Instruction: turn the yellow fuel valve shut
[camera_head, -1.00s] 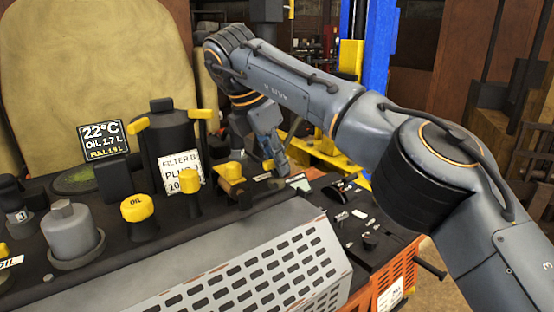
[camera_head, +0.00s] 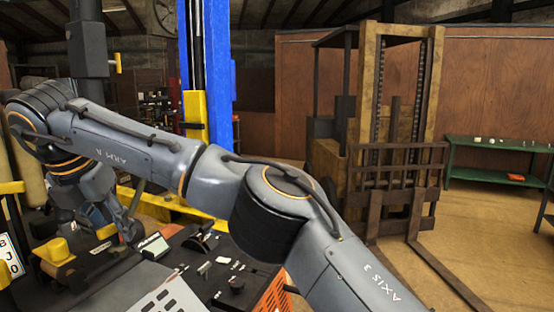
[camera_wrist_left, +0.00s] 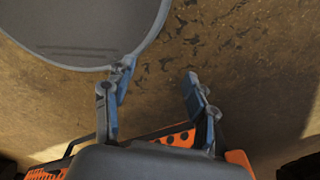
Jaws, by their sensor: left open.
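A yellow handle-like part (camera_head: 55,255) stands on the dark machine panel at the lower left of the head view; it may be the fuel valve, but no label shows. A smaller yellow piece (camera_head: 106,231) is to its right, beside my right gripper. In the left wrist view my left gripper (camera_wrist_left: 158,75) is open and empty over the brown floor, with no valve in sight.
Levers and a small display (camera_head: 154,246) sit on the panel beside my right gripper. A blue lift post (camera_head: 217,70) stands behind. A forklift (camera_head: 380,130) and a green table (camera_head: 497,145) stand at right. A grey round thing (camera_wrist_left: 85,35) and orange bodywork (camera_wrist_left: 175,138) are near my left gripper.

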